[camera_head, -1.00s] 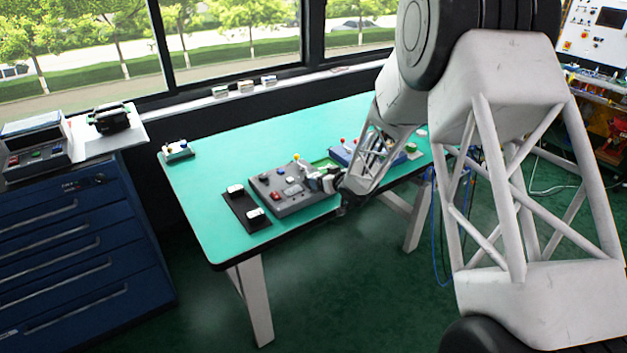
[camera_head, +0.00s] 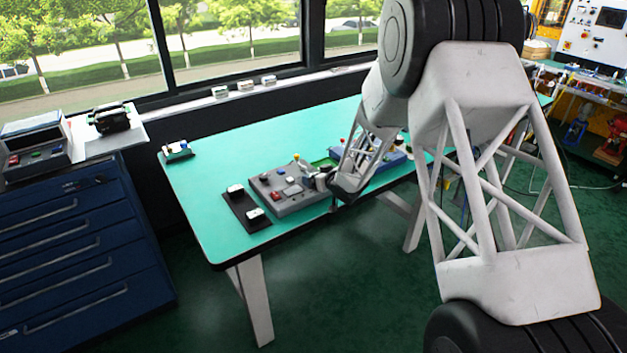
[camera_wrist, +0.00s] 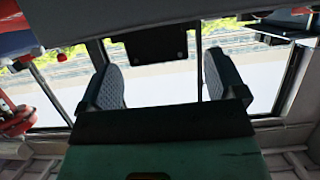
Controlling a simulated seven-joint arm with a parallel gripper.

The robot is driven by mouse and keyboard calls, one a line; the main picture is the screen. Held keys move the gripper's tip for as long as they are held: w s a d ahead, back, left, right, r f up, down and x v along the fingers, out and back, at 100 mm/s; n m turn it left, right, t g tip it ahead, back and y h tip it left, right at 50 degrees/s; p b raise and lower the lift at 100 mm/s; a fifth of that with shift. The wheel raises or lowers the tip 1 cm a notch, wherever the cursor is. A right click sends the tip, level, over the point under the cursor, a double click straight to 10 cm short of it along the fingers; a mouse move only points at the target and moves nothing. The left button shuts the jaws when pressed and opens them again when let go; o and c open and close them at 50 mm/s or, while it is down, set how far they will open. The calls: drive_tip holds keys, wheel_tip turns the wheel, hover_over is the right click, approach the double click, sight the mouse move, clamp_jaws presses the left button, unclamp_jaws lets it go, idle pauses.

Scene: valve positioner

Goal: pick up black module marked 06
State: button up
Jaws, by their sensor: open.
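My gripper (camera_head: 316,177) is over the right side of a grey control panel (camera_head: 280,203) on the teal table, small and partly hidden by my arm. In the wrist view my gripper (camera_wrist: 161,82) shows two grey ribbed fingers spread well apart, with nothing held between them. A black rectangular piece (camera_wrist: 157,46) shows beyond the fingers, at the top middle; I cannot tell whether it is the module. No marking 06 can be read in either view.
A black tray (camera_head: 238,209) with two white-topped pieces lies left of the panel. A blue unit (camera_head: 391,161) stands right, partly behind my arm. A small box (camera_head: 178,151) sits at the table's far left corner. The table's left middle is clear.

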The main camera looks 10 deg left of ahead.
drive_tip(key=shift+x, duration=0.75)
drive_tip(key=shift+c, duration=0.3)
drive_tip(key=c, duration=1)
drive_tip(key=shift+r, duration=0.2)
drive_tip(key=shift+r, duration=0.5)
wheel_tip(320, 180, up, 2)
drive_tip(key=shift+r, duration=0.1)
drive_tip(key=s+d, duration=0.3)
drive_tip(key=s, duration=0.4)
drive_tip(key=s+d+r, duration=0.1)
drive_tip(key=s+d, duration=0.2)
drive_tip(key=s, duration=0.5)
drive_tip(key=shift+r, duration=0.2)
